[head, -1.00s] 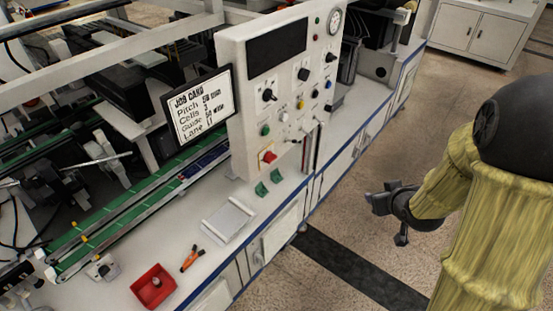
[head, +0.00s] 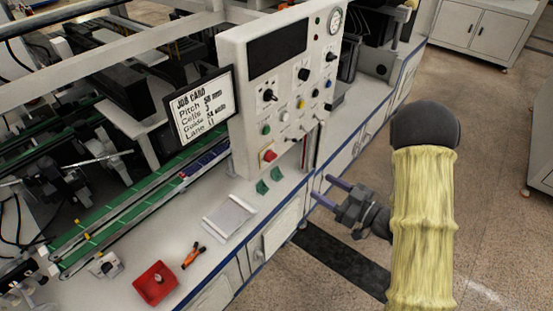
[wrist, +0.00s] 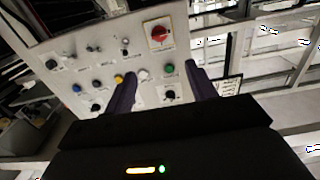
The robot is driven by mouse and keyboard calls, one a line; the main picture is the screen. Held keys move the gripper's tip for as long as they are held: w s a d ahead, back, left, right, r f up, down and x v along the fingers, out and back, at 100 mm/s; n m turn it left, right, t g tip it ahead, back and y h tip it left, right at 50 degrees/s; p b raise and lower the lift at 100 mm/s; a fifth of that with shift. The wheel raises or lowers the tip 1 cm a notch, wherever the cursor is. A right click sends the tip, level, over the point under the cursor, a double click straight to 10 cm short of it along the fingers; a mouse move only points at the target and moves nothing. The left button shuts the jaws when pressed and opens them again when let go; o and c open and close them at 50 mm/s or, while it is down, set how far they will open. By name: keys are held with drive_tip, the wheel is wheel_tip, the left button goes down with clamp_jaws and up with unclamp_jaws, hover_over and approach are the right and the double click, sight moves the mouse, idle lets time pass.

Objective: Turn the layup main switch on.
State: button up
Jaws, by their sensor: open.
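The upright white control panel (head: 285,85) stands on the bench and carries several knobs, buttons and small levers. A large red knob on a pale plate (head: 268,156) sits at its lower left; it looks like the main switch, but its label is too small to read. The wrist view shows the red knob (wrist: 159,33) near the top, with the panel upside down. My gripper (head: 322,188) is open and empty, in front of and to the right of the panel, over the aisle. Its two fingers point towards the panel, apart from it; they also show in the wrist view (wrist: 161,78).
A job card screen (head: 201,104) stands left of the panel. On the bench lie a white tray (head: 229,217), an orange-and-black tool (head: 193,255), a red bin (head: 155,285) and small green blocks (head: 262,187). The aisle floor is clear.

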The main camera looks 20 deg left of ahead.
sight(274, 158)
drive_tip(key=shift+a, duration=0.1)
drive_tip(key=p+x, duration=0.5)
drive_tip(key=x, duration=1.2)
drive_tip(key=shift+w+a, duration=0.1)
drive_tip(key=shift+w, duration=0.05)
drive_tip(key=shift+c, duration=0.5)
drive_tip(key=c, duration=0.9)
